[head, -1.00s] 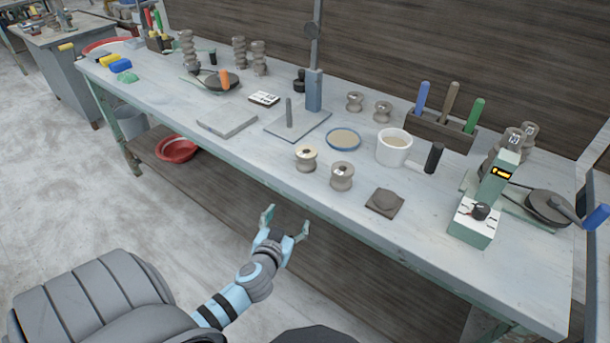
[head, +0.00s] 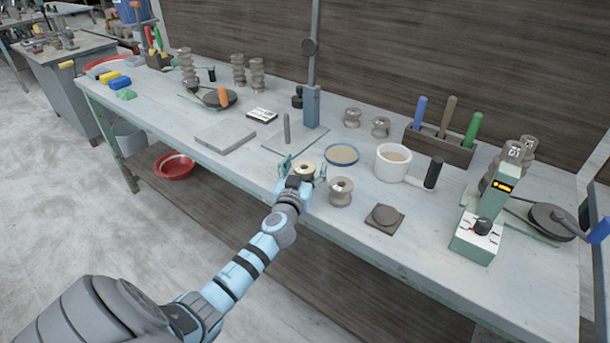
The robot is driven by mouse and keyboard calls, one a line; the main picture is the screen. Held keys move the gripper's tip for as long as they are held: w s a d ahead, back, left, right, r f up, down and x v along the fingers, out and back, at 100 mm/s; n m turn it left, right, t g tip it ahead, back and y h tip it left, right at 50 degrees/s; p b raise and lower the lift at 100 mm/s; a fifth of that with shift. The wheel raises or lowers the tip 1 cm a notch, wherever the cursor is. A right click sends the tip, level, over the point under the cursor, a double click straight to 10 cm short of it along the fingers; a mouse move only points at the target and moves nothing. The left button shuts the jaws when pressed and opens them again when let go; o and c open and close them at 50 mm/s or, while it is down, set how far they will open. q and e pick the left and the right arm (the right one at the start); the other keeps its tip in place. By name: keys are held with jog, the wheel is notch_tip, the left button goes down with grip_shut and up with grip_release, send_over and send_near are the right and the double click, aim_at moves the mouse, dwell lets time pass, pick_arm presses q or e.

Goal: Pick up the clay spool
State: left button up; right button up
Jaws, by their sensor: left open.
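A grey clay spool with a cream top (head: 304,167) stands upright near the front edge of the workbench. My left gripper (head: 304,171) is open at this spool, one finger showing on its left and one on its right. The palm hides the spool's lower front, and I cannot tell whether the fingers touch it. A second clay spool (head: 341,192) stands just to the right, close to the right finger. Two more spools, one at the back (head: 352,117) and one beside it (head: 381,127), stand behind. My right gripper is not in view.
A blue-rimmed dish (head: 342,154) and a white mug (head: 391,164) stand behind and right of the gripper. A flat clay piece (head: 384,218) lies at the front right. A plate with a post (head: 272,137) and a grey slab (head: 224,137) are to the left.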

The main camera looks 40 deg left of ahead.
pick_arm(q)
jog(key=shift+s, duration=0.1)
jog(key=c, duration=1.5)
jog(key=shift+r, duration=0.15)
